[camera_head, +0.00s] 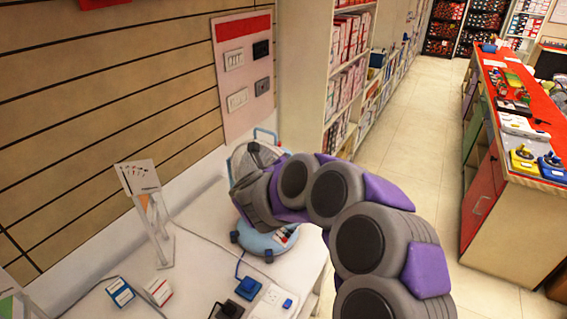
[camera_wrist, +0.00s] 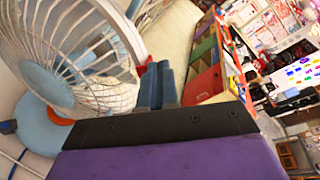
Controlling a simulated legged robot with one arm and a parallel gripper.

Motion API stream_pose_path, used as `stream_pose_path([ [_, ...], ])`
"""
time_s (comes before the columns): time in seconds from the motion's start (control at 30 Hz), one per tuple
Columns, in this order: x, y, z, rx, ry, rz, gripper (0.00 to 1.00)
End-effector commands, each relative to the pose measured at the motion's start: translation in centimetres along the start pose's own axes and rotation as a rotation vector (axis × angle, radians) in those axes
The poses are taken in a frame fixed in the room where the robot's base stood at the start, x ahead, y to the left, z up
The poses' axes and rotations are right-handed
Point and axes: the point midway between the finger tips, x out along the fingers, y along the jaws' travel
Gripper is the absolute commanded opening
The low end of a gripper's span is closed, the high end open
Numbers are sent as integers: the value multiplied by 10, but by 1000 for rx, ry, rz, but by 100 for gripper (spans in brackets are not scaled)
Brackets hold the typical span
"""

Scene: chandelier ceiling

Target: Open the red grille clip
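A fan with a white wire grille (camera_wrist: 75,50) and a light-blue base fills the left of the wrist view. The red grille clip (camera_wrist: 142,70) shows as a small red piece at the grille's right rim. My gripper (camera_wrist: 160,70) has two blue-grey fingers side by side with no clear gap, just right of the clip. Whether a finger touches the clip cannot be told. In the head view the fan's light-blue base (camera_head: 268,244) stands on the white table, and my arm hides most of the grille and the clip.
A slatted wall (camera_head: 110,80) stands behind. A red-topped counter (camera_head: 515,95) is at right, across open floor (camera_head: 415,125).

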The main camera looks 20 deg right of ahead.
Motion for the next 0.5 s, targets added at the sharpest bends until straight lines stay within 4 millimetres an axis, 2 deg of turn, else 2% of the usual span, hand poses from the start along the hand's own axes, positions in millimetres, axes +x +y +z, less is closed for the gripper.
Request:
stream_pose_path([
  [0.03, 1, -8, 1, 7, 3, 29, 0],
  [0.13, 2, -14, 2, 8, 2, 110, 0],
  [0.5, 7, -21, 2, 2, 3, 300, 0],
])
